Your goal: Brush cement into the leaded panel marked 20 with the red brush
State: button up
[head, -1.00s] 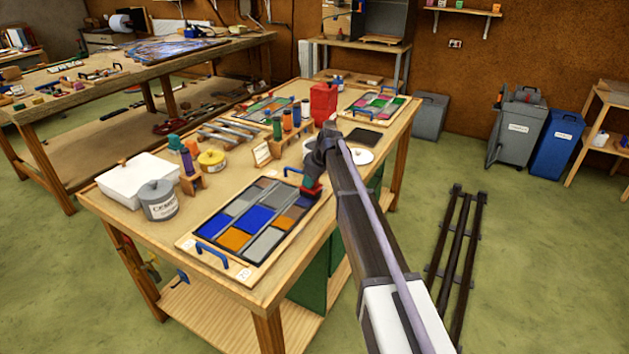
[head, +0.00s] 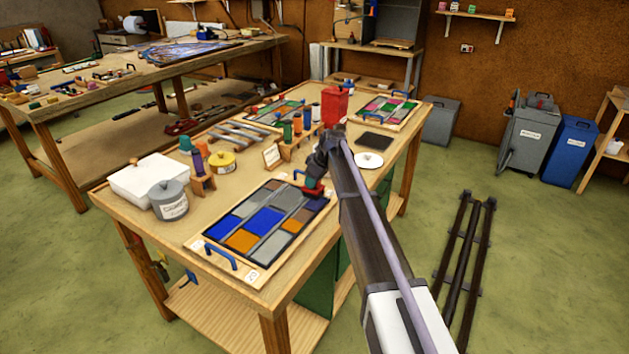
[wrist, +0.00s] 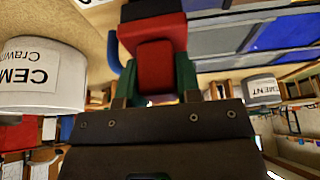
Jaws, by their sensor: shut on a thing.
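The leaded panel (head: 265,222) lies flat on the near bench in a wooden tray with blue handles. Its panes are blue, grey, orange and brown. A card by its near corner appears to read 20 (head: 253,275). My gripper (head: 318,172) is over the panel's far right corner, shut on the red brush (head: 313,189). In the wrist view the red brush (wrist: 155,55) sits between the jaws, its dark bristle end close to the panel (wrist: 225,40). I cannot tell whether the bristles touch it.
A grey cement tin (head: 168,201) and a white lidded tub (head: 143,177) stand left of the panel. Behind it are a yellow tin (head: 223,162), bottles in a rack (head: 297,130) and a red container (head: 334,106).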

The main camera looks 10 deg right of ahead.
notch_tip(320, 180, up, 6)
jog(key=p, duration=0.5)
jog(key=shift+f, duration=0.1)
